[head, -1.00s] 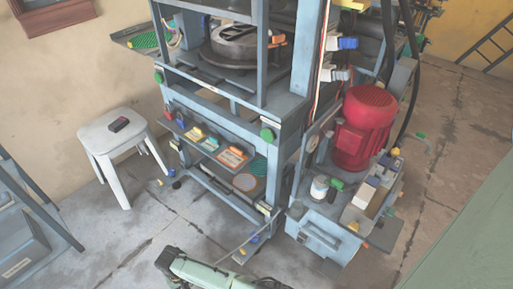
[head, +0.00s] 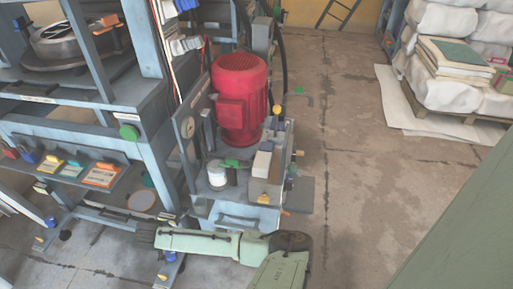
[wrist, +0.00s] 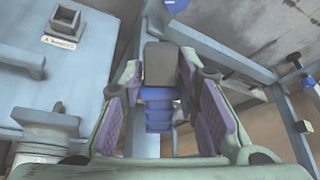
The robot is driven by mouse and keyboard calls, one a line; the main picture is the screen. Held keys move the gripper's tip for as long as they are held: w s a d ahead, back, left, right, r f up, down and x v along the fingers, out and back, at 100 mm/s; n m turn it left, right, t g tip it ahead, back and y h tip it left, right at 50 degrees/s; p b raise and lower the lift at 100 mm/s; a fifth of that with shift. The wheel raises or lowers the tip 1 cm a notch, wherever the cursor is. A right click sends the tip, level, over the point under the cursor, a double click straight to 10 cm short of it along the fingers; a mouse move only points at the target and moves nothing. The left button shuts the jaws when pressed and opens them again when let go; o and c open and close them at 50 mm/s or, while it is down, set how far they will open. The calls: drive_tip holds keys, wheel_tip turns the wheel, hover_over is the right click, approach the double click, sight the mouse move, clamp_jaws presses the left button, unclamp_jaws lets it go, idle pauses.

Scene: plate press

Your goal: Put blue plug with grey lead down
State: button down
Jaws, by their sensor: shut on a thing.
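My gripper (wrist: 158,88) shows in the wrist view with its purple-padded fingers on either side of a blue plug (wrist: 158,110). The plug has a ribbed blue body and a dark grey block at its far end. The gripper is shut on it; the exact contact at the pads is hard to see. No grey lead can be clearly made out. In the head view my gripper (head: 147,236) is low in front of the press, left of the pump unit. The plug cannot be made out there.
The blue-grey press frame (head: 150,150) and its shelf of coloured boxes (head: 75,172) stand at the left. The red motor (head: 240,100) sits on a cluttered unit beside it. Stacked sacks (head: 440,50) stand on a pallet at the far right. Floor (head: 355,150) between is clear.

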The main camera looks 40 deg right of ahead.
drive_tip(key=shift+w+a+m+t+h+b, duration=0.3)
drive_tip(key=shift+t+h, duration=0.1)
drive_tip(key=shift+t, duration=0.1)
drive_tip(key=shift+d+m+t+h, duration=0.15)
drive_tip(key=shift+m+t+h, duration=0.15)
drive_tip(key=shift+m+h, duration=0.1)
drive_tip(key=s+d+f+m+g+h+b, duration=0.1)
drive_tip(key=s+d+f+m+g+h, duration=0.2)
drive_tip(key=s+d+f+m+h, duration=0.85)
drive_tip(key=s+d+f+m+g+h, duration=0.2)
drive_tip(key=s+d+f+g, duration=0.1)
drive_tip(key=s+f+g, duration=0.4)
drive_tip(key=w+d+b, duration=0.1)
drive_tip(key=d+b, duration=0.3)
drive_tip(key=d+t+b, duration=0.1)
drive_tip(key=d+b, duration=0.3)
drive_tip(key=d, duration=0.1)
drive_tip(key=w+d+t+b, duration=0.1)
drive_tip(key=d+b, duration=0.3)
drive_tip(key=d, duration=0.1)
drive_tip(key=shift+w+d+f+n, duration=0.1)
drive_tip(key=shift+w+f+n, duration=0.05)
drive_tip(key=shift+w+n, duration=0.15)
drive_tip(key=shift+w+d, duration=0.1)
drive_tip(key=shift+d, duration=0.15)
drive_tip(key=shift+f+b, duration=0.95)
drive_tip(key=shift+f, duration=0.6)
